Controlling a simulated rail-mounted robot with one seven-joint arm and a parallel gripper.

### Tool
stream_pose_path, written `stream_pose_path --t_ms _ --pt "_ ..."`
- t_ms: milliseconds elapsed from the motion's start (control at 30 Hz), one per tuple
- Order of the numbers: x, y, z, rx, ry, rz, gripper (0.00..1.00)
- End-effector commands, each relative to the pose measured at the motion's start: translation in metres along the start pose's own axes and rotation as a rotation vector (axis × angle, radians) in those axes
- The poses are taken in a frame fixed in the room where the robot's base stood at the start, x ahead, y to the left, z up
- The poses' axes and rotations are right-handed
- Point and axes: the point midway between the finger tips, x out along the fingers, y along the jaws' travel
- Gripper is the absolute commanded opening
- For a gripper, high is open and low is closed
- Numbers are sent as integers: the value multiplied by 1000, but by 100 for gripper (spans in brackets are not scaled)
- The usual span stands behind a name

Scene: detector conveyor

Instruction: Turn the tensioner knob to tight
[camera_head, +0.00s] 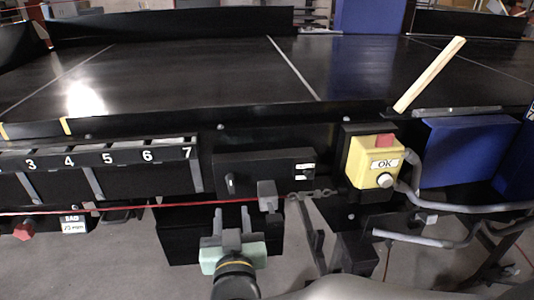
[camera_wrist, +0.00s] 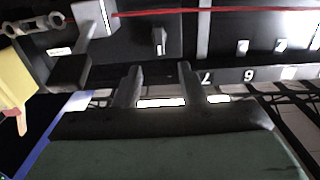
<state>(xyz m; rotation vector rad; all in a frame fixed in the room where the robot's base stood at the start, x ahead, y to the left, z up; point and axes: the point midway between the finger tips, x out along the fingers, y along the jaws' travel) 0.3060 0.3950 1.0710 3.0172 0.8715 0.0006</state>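A long black box (camera_head: 265,172) is fixed to the conveyor's front side. A small dark knob (camera_head: 230,184) sits on its left part, apparently the tensioner knob. In the wrist view the knob (camera_wrist: 158,40) shows with its bar roughly upright, inverted relative to the head view. White labels (camera_head: 306,172) sit at the box's right end; their text is too small to read. My gripper (camera_head: 232,215) is below the box and just below the knob. Its fingers (camera_wrist: 158,75) are apart, with nothing between them. The knob lies beyond the fingertips, untouched.
A red cord (camera_head: 120,208) runs along the front, close to the fingertips. Numbered slots (camera_head: 100,158) are left.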

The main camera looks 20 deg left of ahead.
Motion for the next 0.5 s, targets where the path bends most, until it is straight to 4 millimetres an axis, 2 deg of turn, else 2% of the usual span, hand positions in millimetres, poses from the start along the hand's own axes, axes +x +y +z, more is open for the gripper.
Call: stream_pose_path --t_ms 100,300,500 --pt "27 0 1 -2 0 2 36" --pt "67 0 1 -1 -1 1 36" --pt "92 0 2 0 -1 0 36"
